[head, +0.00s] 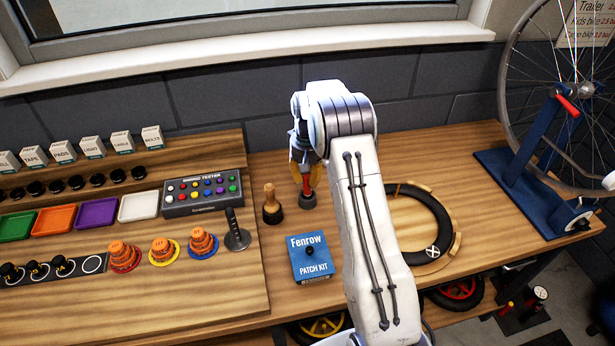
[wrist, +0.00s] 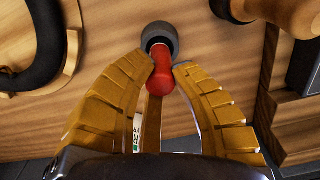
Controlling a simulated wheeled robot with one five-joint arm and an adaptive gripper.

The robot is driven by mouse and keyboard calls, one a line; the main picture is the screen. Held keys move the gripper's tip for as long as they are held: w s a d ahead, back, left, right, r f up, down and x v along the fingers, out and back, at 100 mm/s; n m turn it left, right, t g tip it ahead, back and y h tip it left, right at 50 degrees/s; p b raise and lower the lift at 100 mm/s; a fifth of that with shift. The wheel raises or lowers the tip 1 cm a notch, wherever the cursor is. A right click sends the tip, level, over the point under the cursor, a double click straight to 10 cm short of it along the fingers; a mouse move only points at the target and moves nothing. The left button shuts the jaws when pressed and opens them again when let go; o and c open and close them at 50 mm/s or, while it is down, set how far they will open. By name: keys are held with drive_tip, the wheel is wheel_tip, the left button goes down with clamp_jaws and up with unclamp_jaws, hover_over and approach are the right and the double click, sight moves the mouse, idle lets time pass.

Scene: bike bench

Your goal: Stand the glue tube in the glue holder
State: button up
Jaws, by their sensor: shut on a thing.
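My gripper (head: 304,178) is shut on a red tube-shaped thing, which I take to be the glue tube (head: 307,187). In the wrist view, the red tube (wrist: 136,83) shows between the two yellow fingers of my gripper (wrist: 166,65). One end of it meets a dark round cup, seemingly the glue holder (wrist: 160,36). In the head view the dark cup (head: 308,200) stands on the bench directly below the fingers, and the tube looks about upright over it. I cannot tell how deep the tube sits in the cup.
A wooden-topped peg with a dark base (head: 272,208) stands close left of the cup. A blue patch kit box (head: 311,258) lies in front. A black tyre ring (head: 442,232) lies to the right, partly behind my arm. A grey tester box (head: 203,193) is further left.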

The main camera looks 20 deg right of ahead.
drive_tip(key=shift+f+b, duration=0.95)
drive_tip(key=shift+f, duration=0.45)
drive_tip(key=o, duration=1)
drive_tip(key=shift+c, duration=0.2)
drive_tip(key=shift+r, duration=0.1)
